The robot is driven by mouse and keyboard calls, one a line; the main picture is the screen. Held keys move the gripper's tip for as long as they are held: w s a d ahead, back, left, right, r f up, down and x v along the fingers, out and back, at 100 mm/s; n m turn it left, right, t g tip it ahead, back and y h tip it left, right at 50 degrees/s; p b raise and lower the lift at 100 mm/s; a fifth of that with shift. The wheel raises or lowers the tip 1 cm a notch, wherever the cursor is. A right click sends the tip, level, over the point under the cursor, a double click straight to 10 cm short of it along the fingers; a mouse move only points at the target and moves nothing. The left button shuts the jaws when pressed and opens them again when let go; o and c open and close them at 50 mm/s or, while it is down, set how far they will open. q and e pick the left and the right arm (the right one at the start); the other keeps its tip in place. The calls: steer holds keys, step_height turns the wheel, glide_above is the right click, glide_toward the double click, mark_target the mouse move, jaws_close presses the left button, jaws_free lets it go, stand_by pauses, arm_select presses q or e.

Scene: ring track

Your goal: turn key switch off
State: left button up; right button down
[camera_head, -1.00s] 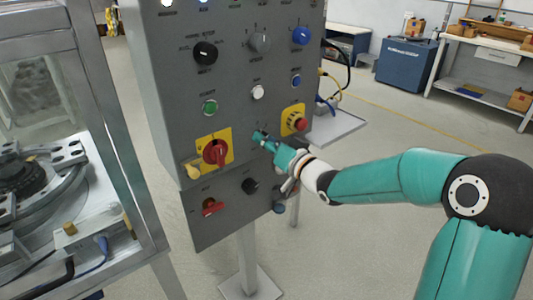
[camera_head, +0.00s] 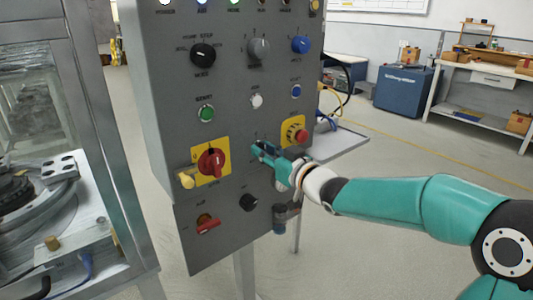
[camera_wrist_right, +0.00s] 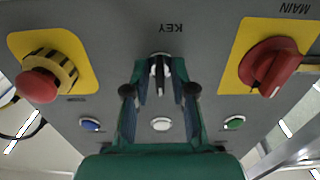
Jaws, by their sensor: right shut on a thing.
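The key switch (camera_wrist_right: 160,66) is on the grey control panel, below an upside-down KEY label in the right wrist view. Its key stands about vertical in that view. My right gripper (camera_head: 258,149) reaches the panel from the right in the head view and hides the switch there. In the right wrist view its fingertips (camera_wrist_right: 160,76) lie on both sides of the key and are shut on it. My left gripper is not in view.
A red main switch (camera_head: 211,162) on a yellow plate is left of the gripper. A red emergency button (camera_head: 298,135) is close to its right. A white button (camera_head: 256,101) is above. A glass-sided machine (camera_head: 60,190) stands left of the panel.

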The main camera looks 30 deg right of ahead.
steer(key=shift+f, duration=0.3)
steer(key=c, duration=1.4)
jaws_free()
steer(key=shift+o, duration=0.7)
steer(key=shift+r, duration=0.15)
steer(key=shift+s, duration=0.15)
steer(key=s, duration=1.1)
steer(key=shift+s+d, duration=0.4)
steer(key=shift+d, duration=0.05)
